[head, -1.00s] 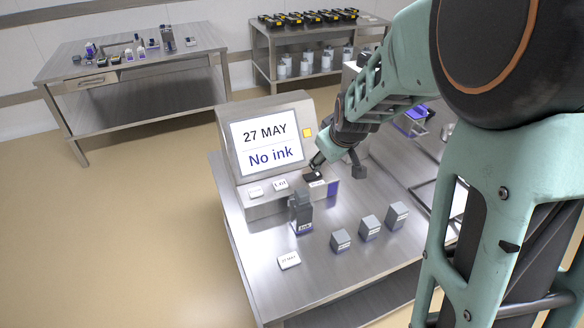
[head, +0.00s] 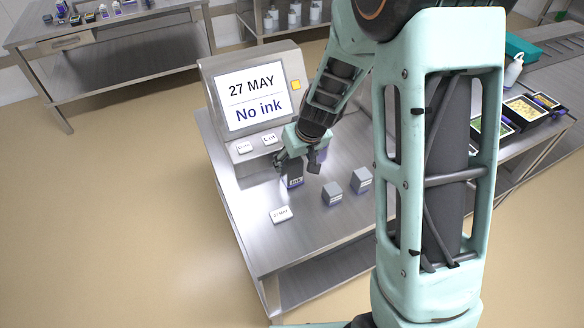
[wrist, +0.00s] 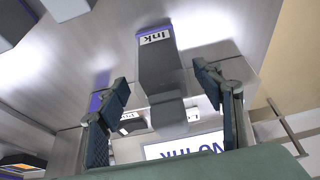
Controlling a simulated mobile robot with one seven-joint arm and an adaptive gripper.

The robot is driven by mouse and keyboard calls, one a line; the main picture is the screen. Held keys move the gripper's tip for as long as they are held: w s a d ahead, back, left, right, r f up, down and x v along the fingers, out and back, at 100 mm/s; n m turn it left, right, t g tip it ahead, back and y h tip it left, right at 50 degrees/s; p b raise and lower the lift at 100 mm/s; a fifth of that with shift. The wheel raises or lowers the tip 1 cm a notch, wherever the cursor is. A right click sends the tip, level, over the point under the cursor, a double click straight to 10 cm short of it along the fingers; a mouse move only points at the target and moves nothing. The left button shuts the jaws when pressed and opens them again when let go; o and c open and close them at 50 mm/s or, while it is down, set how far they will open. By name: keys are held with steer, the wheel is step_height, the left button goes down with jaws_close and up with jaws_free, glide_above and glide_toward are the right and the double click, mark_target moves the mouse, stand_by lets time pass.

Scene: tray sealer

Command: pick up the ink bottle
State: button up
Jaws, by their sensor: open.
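The ink bottle (head: 295,180) is dark grey with a white "Ink" label. It stands upright on the steel table in front of the display. In the wrist view the bottle (wrist: 158,70) has a wide body and a narrower cap, and appears between my two fingers. My gripper (head: 297,161) is open at the bottle's upper part, with one finger on each side. In the wrist view my gripper (wrist: 162,85) shows a gap on both sides of the bottle, and I see no clear contact. My gripper hides the bottle's top in the head view.
The display (head: 255,97) reading "27 MAY, No ink" stands close behind the bottle. Two grey boxes (head: 332,193) (head: 361,178) stand to its right. A white "27 MAY" tag (head: 281,214) lies in front. The table's front left is clear.

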steer(key=shift+x, duration=1.8)
steer(key=shift+s+a, duration=0.1)
steer(key=shift+s, duration=0.05)
steer(key=shift+c, duration=0.7)
steer(key=c, duration=1.4)
